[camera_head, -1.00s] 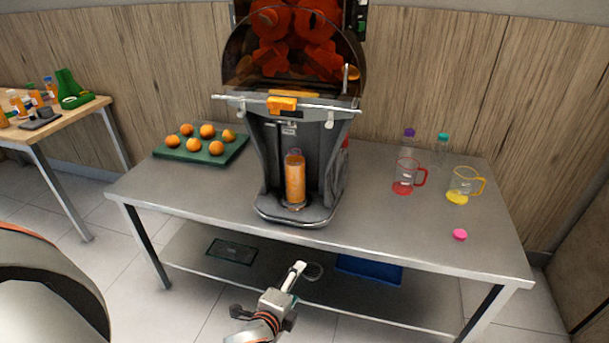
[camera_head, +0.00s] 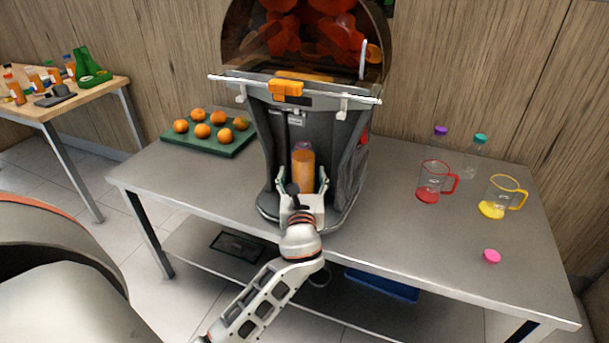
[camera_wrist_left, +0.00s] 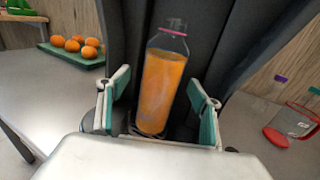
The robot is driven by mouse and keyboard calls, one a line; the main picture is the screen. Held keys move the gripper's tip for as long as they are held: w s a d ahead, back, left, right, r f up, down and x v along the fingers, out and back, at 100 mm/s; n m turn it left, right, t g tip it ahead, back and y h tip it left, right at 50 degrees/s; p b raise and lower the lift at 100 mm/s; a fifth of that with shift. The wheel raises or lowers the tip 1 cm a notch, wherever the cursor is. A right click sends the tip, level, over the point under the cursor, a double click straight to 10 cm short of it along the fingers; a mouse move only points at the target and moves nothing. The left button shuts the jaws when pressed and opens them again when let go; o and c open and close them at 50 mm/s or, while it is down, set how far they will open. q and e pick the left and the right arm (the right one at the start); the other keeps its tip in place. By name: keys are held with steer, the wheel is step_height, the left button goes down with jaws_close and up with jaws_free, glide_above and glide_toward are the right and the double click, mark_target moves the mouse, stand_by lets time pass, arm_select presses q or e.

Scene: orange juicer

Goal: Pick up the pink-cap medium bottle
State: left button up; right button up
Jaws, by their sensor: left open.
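The medium bottle (camera_head: 303,166) stands upright in the juicer's bay, full of orange juice. It has a pink ring at its neck and no cap on top in the left wrist view (camera_wrist_left: 162,85). A pink cap (camera_head: 491,256) lies apart on the table at the right. My left gripper (camera_head: 303,180) is open at the front of the bay, level with the lower part of the bottle. In the left wrist view the bottle shows between its two teal-padded fingers (camera_wrist_left: 162,103), with a gap on each side. My right gripper is not in view.
The juicer (camera_head: 345,150) has dark walls close on both sides of the bottle. A green tray (camera_head: 214,150) of oranges is at the left. A red jug (camera_head: 430,192), a yellow jug (camera_head: 492,209) and two clear bottles stand at the right. The table front right is mostly clear.

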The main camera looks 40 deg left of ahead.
mark_target(303, 176)
arm_select(q)
steer(key=w+a, duration=0.1)
steer(key=w+a+f, duration=0.1)
steer(key=w, duration=0.1)
steer(key=shift+b, duration=0.35)
steer(key=shift+w+a+r, duration=0.1)
steer(key=shift+w, duration=0.1)
steer(key=c, duration=1.5)
steer(key=shift+r, duration=0.1)
steer(key=shift+c, duration=1.2)
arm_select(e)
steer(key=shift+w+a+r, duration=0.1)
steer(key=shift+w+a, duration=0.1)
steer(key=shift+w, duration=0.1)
arm_select(q)
steer(key=shift+r, duration=0.1)
